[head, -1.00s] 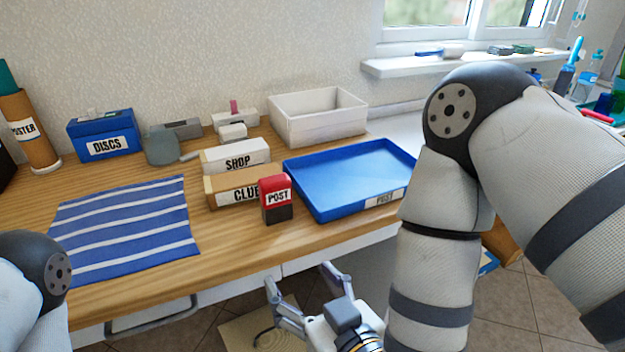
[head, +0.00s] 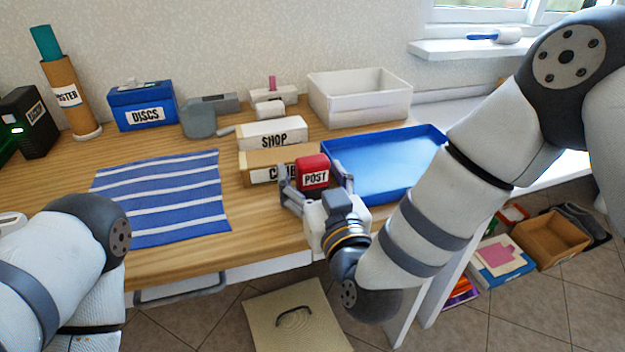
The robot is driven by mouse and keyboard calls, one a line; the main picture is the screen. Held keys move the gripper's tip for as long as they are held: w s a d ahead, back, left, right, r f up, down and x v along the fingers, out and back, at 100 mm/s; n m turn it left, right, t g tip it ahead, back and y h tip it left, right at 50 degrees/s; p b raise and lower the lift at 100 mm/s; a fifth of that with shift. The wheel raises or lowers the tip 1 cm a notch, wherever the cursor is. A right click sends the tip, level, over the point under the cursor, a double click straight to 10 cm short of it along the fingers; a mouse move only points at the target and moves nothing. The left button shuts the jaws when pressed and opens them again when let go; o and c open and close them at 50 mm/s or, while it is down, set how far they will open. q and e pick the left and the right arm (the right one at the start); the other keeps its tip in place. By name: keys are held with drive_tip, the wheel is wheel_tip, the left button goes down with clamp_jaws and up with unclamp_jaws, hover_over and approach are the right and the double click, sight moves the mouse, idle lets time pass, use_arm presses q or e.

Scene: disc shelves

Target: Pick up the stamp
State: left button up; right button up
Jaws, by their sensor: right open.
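The stamp (head: 313,170) is a red and dark block with a white POST label. It stands on the wooden desk in front of the box marked CLUB. My right gripper (head: 317,182) is open, with one finger to the left of the stamp and the other to its right. The gripper's palm hides the lower part of the stamp, and I cannot tell whether the fingers touch it. My left arm shows at the lower left, but its gripper is out of view.
A blue tray (head: 393,160) lies right of the stamp, partly behind my right arm. The SHOP box (head: 272,134) and CLUB box (head: 262,166) stand behind it. A striped cloth (head: 165,200) lies left. A white bin (head: 360,99) and blue DISCS box (head: 142,106) stand farther back.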

sight(313, 159)
drive_tip(key=c, duration=1.3)
drive_tip(key=shift+o, duration=0.2)
wheel_tip(313, 159, up, 4)
drive_tip(key=shift+f+p, duration=0.1)
drive_tip(key=shift+p, duration=0.35)
use_arm(q)
drive_tip(key=w+r+t+p, duration=0.2)
drive_tip(key=w+r+p, duration=0.1)
drive_tip(key=w+r, duration=0.2)
drive_tip(key=shift+w+r+p, duration=0.3)
drive_tip(key=shift+w, duration=0.1)
use_arm(e)
drive_tip(key=s+d+r, duration=0.1)
drive_tip(key=s+r, duration=0.8)
drive_tip(key=s, duration=0.5)
drive_tip(key=shift+r, duration=0.1)
